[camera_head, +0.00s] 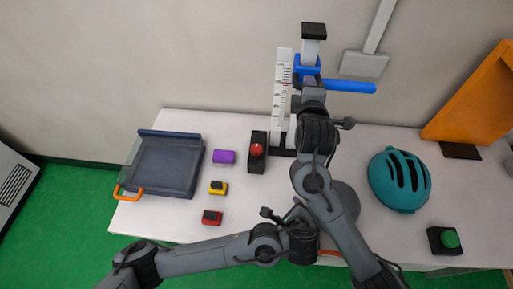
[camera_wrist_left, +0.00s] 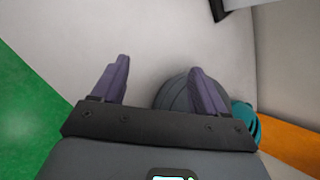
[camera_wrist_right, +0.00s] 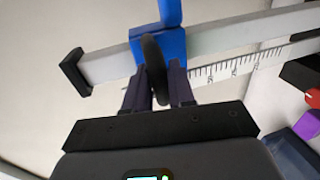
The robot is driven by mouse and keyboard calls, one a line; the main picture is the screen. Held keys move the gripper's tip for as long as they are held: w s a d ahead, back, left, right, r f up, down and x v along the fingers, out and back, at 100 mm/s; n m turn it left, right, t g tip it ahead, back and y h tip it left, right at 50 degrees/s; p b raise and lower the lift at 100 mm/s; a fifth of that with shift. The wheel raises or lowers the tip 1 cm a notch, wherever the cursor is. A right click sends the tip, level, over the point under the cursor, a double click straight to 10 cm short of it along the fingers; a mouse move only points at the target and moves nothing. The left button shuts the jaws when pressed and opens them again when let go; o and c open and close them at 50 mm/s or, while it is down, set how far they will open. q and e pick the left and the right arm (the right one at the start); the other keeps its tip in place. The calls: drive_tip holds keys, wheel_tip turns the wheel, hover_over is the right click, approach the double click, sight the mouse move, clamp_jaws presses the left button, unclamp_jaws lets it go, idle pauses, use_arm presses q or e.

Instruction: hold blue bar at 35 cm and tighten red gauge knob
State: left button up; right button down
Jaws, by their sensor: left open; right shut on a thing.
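The blue bar (camera_head: 347,86) sticks out to the right from a blue carriage (camera_wrist_right: 160,45) high on the upright post. A white scale (camera_head: 282,85) stands beside the post, and a small red mark shows near the carriage's height. My right gripper (camera_wrist_right: 155,80) is shut on a dark rounded part at the blue carriage; in the head view my arm hides most of it. My left gripper (camera_wrist_left: 155,75) is open and empty above the table; in the head view (camera_head: 298,208) it is low, left of a grey round thing. I cannot make out a separate gauge knob.
A purple block (camera_head: 224,157), a yellow block (camera_head: 218,187), a red block (camera_head: 212,217) and a dark tray (camera_head: 165,165) lie left. A teal helmet (camera_head: 399,180) and a green button (camera_head: 450,239) stand right.

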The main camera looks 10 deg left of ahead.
use_arm(q)
drive_tip(key=w+a+m+t+y, duration=0.3)
drive_tip(key=w+a+m, duration=0.1)
drive_tip(key=w, duration=0.3)
use_arm(e)
drive_tip(key=shift+r, duration=0.1)
use_arm(q)
drive_tip(key=m+t+y, duration=0.1)
drive_tip(key=m+t, duration=0.1)
approach(257, 149)
drive_tip(key=shift+m, duration=0.3)
drive_tip(key=x, duration=1)
drive_tip(key=shift+w+a+f, duration=0.15)
drive_tip(key=shift+w, duration=0.15)
drive_tip(key=shift+y, duration=0.3)
drive_tip(key=c, duration=1)
